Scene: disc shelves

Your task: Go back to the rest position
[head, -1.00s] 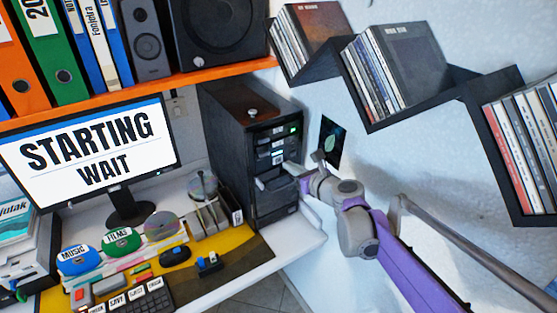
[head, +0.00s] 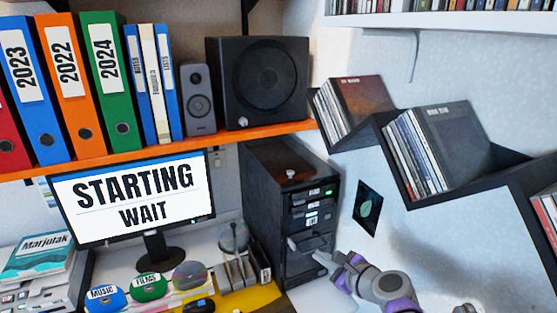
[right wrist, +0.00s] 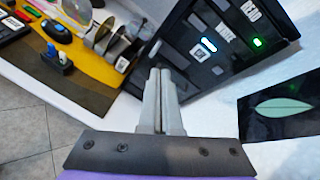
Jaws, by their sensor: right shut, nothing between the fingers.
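My right gripper (head: 318,251) is at the lower middle right of the head view, in front of the black computer tower (head: 262,195). In the right wrist view its two grey fingers (right wrist: 160,75) are together with nothing between them, and the tower (right wrist: 195,55) is just beyond their tips. Whether they touch the tower I cannot tell. My left gripper is not in view.
The monitor (head: 133,196) reads "STARTING WAIT". Zigzag wall shelves (head: 395,175) with disc cases are at right. An orange shelf (head: 225,136) holds binders and speakers.

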